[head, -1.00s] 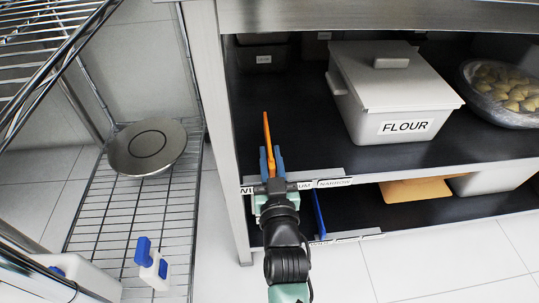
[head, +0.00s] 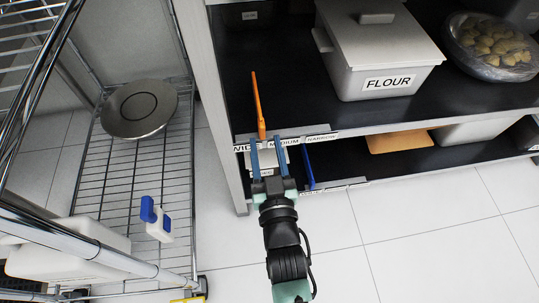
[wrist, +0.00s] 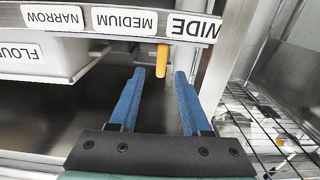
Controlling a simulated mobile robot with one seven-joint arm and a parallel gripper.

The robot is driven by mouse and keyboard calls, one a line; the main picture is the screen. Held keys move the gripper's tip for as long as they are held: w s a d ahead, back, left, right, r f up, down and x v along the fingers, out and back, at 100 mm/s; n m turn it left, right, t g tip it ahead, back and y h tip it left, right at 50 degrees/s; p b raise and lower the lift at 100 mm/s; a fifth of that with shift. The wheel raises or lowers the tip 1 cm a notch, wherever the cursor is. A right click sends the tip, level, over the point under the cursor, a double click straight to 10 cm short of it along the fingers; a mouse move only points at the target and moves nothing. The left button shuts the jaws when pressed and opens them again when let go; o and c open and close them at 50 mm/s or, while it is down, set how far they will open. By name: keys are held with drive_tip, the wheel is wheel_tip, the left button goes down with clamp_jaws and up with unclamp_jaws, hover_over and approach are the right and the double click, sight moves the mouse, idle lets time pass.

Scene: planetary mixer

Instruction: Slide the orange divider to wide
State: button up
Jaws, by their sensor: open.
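The orange divider (head: 257,104) stands on the upper shelf, running front to back. In the head view its front end is near the boundary between the WIDE label (head: 241,148) and the MEDIUM label (head: 285,142). In the wrist view the divider's end (wrist: 162,60) shows at the gap between the MEDIUM label (wrist: 124,21) and the WIDE label (wrist: 195,29). My gripper (head: 266,142) is open and empty, in front of the shelf edge. In the wrist view its blue fingers (wrist: 160,76) are apart, with the divider's end lying between and beyond their tips.
A white FLOUR bin (head: 378,60) and a bowl of dough pieces (head: 492,45) stand right on the shelf. A blue divider (head: 308,167) is on the lower shelf. A metal shelf post (head: 220,120) is at left, and a wire rack (head: 105,180) beyond it.

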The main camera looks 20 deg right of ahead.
drive_tip(key=shift+p+v, duration=0.55)
drive_tip(key=shift+v, duration=1.65)
